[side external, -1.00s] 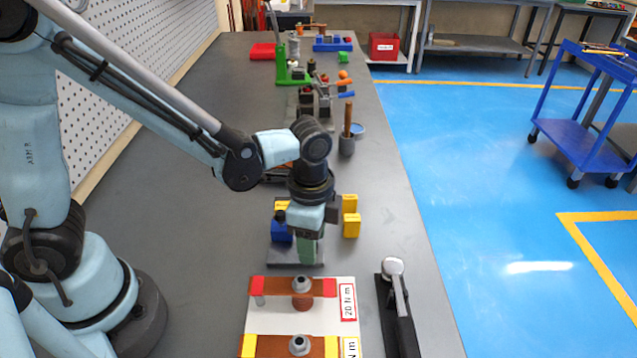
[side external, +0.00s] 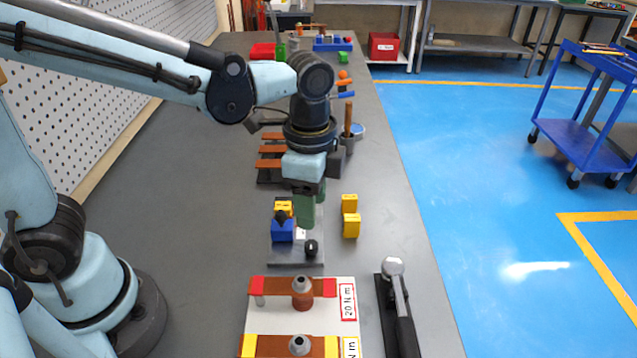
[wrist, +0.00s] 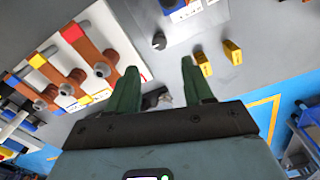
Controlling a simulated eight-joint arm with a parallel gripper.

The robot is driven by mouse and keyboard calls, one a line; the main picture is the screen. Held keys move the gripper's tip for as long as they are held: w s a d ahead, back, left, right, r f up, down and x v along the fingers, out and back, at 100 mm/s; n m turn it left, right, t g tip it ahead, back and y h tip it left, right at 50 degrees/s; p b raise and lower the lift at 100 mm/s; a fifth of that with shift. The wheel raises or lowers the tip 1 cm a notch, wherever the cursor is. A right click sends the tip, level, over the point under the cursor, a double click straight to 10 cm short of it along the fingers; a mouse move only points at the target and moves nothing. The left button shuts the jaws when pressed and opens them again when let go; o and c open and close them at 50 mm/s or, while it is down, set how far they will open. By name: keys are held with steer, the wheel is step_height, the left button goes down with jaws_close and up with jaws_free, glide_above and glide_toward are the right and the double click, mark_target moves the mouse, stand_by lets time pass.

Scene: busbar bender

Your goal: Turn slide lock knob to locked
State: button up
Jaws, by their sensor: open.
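The small black knob (side external: 311,248) stands at the near right corner of a grey plate (side external: 290,262), which carries a blue block (side external: 282,231) and a yellow piece (side external: 283,208). I take it for the slide lock knob. It also shows in the wrist view (wrist: 159,41), beyond and between my fingertips. My gripper (side external: 306,224) has green fingers pointing down, above the plate and apart from the knob. In the wrist view my gripper (wrist: 160,68) is open with nothing between its fingers. I cannot tell which way the knob is turned.
Two yellow blocks (side external: 350,215) stand just right of the plate. A white board with brown bars (side external: 320,320) lies in front, and a black-handled tool (side external: 398,310) lies right of it. Brown strips (side external: 270,150) lie behind. The bench to the left is clear.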

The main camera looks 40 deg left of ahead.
steer(key=shift+r, duration=1.65)
steer(key=shift+a, duration=0.1)
steer(key=s+a+n+t, duration=0.2)
steer(key=a+n+t, duration=0.5)
steer(key=a+n, duration=0.4)
steer(key=shift+s+a+f+n, duration=0.15)
steer(key=shift+a+n, duration=0.15)
steer(key=shift+n, duration=0.3)
